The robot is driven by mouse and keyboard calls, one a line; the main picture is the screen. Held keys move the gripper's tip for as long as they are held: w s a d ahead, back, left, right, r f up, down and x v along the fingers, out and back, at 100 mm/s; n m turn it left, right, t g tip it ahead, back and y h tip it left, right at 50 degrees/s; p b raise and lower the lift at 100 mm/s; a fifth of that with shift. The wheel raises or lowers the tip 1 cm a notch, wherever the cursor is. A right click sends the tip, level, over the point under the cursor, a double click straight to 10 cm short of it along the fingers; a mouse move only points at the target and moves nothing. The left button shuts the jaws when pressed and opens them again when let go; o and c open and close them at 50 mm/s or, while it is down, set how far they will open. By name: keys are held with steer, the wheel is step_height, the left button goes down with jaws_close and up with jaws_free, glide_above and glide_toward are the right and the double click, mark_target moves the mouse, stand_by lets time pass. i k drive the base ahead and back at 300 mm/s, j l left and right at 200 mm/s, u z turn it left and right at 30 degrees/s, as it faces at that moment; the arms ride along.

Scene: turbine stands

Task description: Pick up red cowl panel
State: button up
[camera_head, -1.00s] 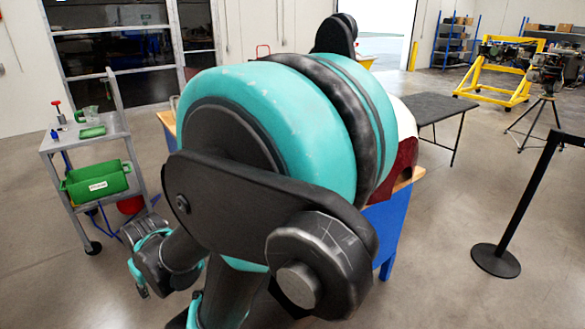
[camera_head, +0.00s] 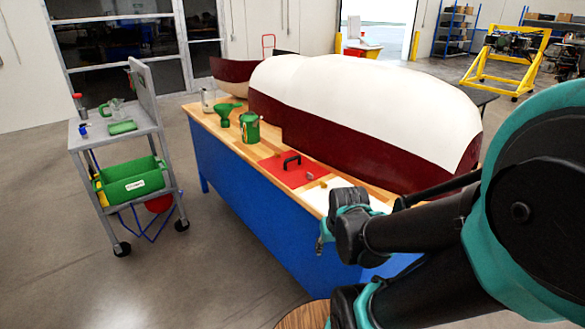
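A flat red panel (camera_head: 288,176) with a black handle lies on the wooden top of the blue workbench (camera_head: 232,157). Behind it stands a large white and dark red cowl (camera_head: 390,110), which fills much of the bench. My gripper (camera_head: 323,243) is at the bench's front edge, to the right of and nearer than the red panel, and apart from it. Its fingers are small and partly hidden by the wrist, so I cannot tell whether they are open. I see nothing held in it.
A green can (camera_head: 250,128), a green funnel (camera_head: 226,114) and a pale container (camera_head: 208,100) stand left of the panel. A white sheet (camera_head: 340,190) lies to its right. A grey cart (camera_head: 115,145) with a green bin (camera_head: 130,182) stands left. Floor between cart and bench is clear.

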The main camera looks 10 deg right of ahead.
mark_target(291, 168)
steer(key=i+j+u, duration=0.15)
steer(key=u, duration=0.25)
steer(key=i+j+u, duration=0.2)
steer(key=u, duration=0.25)
